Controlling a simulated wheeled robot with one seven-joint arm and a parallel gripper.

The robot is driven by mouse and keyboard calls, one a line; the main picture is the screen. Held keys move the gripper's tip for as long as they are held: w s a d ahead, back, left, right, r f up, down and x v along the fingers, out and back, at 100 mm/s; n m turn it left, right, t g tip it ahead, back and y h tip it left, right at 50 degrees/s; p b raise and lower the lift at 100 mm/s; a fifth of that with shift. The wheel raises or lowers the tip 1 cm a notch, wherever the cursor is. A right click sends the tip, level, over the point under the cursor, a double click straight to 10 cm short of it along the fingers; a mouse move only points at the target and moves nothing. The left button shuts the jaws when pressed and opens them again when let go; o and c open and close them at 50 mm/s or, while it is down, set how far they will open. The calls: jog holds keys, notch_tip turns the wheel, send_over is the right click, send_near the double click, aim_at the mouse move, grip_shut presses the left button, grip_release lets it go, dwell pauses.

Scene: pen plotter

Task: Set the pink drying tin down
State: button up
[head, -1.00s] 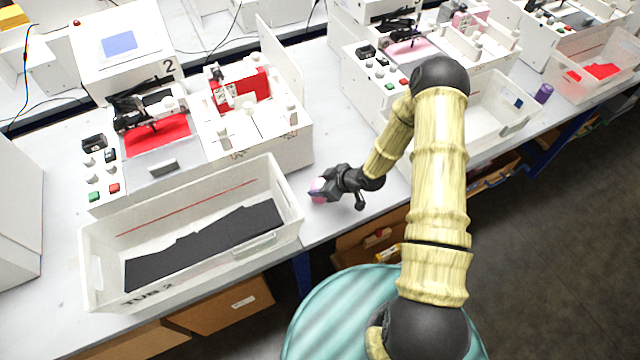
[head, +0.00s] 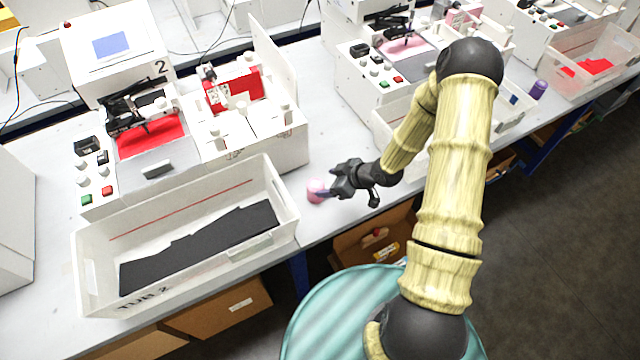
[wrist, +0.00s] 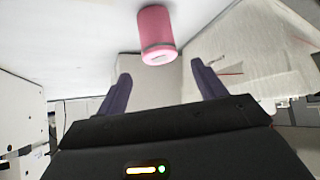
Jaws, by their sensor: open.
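The pink drying tin (head: 316,190) stands on the grey-white bench top, just right of the tub marked 2. My gripper (head: 327,191) is beside it, to its right, with the fingertips close to the tin in the head view. In the wrist view the tin (wrist: 156,34) is a pink cylinder with a darker band near one end. It lies beyond the fingertips of my open gripper (wrist: 160,82), with a gap between, and nothing is between the fingers.
The white tub (head: 88,262) holding dark sheet material stands left of the tin. A plotter machine (head: 285,150) with a red panel is behind. Another white bin (head: 510,118) and a purple tin (head: 538,90) are to the right. The bench's front edge is close to the tin.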

jog(key=v, duration=0.5)
jog(key=shift+s+d+r, duration=0.1)
jog(key=shift+d+r, duration=0.1)
dwell(0.3)
jog(key=s+d+r+m+h, duration=0.2)
jog(key=d+r+m+h, duration=0.1)
jog(key=r, duration=0.2)
jog(key=s+d+r+m+h, duration=0.2)
jog(key=d+r+h, duration=0.1)
jog(key=r+h, duration=0.15)
jog(key=s+a+r+m+g, duration=0.2)
jog(key=s+r+m, duration=0.4)
jog(key=s+r, duration=0.3)
jog(key=shift+s+a, duration=0.2)
jog(key=shift+s, duration=0.05)
